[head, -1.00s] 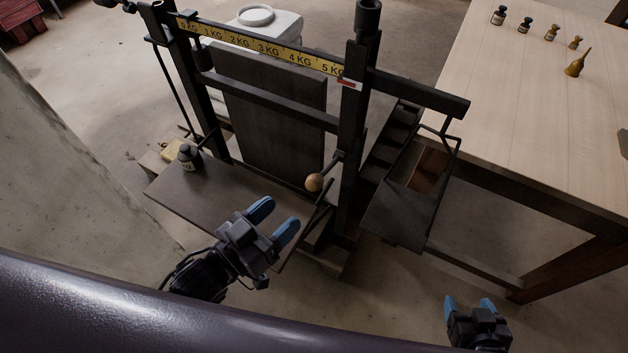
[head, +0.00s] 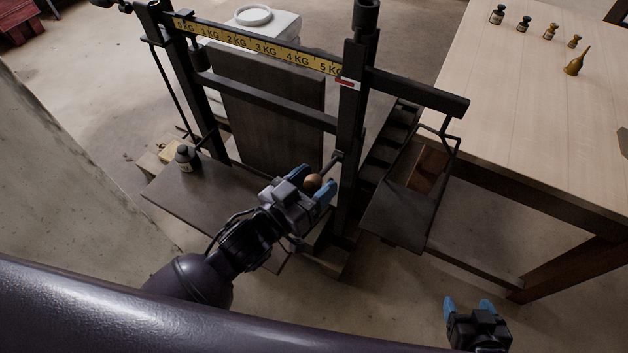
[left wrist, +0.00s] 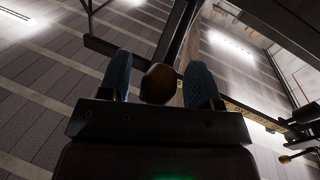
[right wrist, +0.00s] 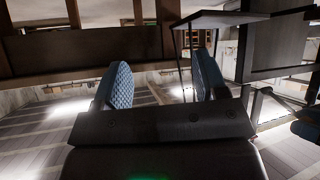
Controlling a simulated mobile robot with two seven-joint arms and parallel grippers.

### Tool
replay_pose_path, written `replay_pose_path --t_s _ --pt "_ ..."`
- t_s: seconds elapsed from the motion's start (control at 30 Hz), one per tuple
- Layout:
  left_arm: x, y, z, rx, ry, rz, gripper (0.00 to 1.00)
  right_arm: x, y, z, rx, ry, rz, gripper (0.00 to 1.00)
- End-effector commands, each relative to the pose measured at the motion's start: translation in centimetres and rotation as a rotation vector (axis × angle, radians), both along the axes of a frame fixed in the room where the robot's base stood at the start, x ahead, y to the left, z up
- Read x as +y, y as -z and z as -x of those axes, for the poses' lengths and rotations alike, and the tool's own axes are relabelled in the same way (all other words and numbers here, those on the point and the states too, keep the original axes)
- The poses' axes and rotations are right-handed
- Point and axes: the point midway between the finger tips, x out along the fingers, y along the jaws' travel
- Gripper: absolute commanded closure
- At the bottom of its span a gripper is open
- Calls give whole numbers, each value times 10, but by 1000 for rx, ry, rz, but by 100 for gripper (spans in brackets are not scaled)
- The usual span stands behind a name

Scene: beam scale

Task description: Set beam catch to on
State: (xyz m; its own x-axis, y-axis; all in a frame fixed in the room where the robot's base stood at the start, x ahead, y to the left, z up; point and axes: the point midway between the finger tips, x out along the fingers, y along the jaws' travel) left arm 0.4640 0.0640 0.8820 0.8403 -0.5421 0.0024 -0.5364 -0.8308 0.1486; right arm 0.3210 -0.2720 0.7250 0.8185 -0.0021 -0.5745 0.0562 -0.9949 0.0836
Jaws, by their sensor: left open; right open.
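The beam catch is a dark lever with a round wooden knob (head: 312,183) on the right post of the scale. My left gripper (head: 314,184) is open, with its blue fingers on either side of the knob. In the left wrist view the knob (left wrist: 158,84) sits between the two open fingers, with a visible gap to the right finger. The beam (head: 265,48) with its yellow kilogram strip runs across the top of the scale. My right gripper (head: 469,304) is open and empty at the lower right, away from the scale.
A small dark weight (head: 186,157) stands on the left platform (head: 205,198). A hanging pan (head: 395,215) is right of the post. The wooden table (head: 545,120) at right carries several weights and a brass bell-like piece (head: 573,64). Floor is clear between pan and right gripper.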

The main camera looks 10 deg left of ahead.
Motion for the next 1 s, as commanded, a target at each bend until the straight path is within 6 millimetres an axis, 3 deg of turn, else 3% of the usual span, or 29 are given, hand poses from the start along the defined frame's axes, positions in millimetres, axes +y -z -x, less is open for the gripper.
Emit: replay_pose_path --t_s 0.07,0.43,0.67,1.0 --pt "0 0 0 0 0 0 43 0 0 0 -1 0 0 34" --pt "0 0 0 0 0 0 99 0 -1 -1 -2 0 0 34" --pt "0 -1 0 2 -1 -1 100 0 -4 -2 -5 0 0 34" --pt "0 -15 -4 59 0 -25 100 -2 -32 -7 -36 3 1 34"
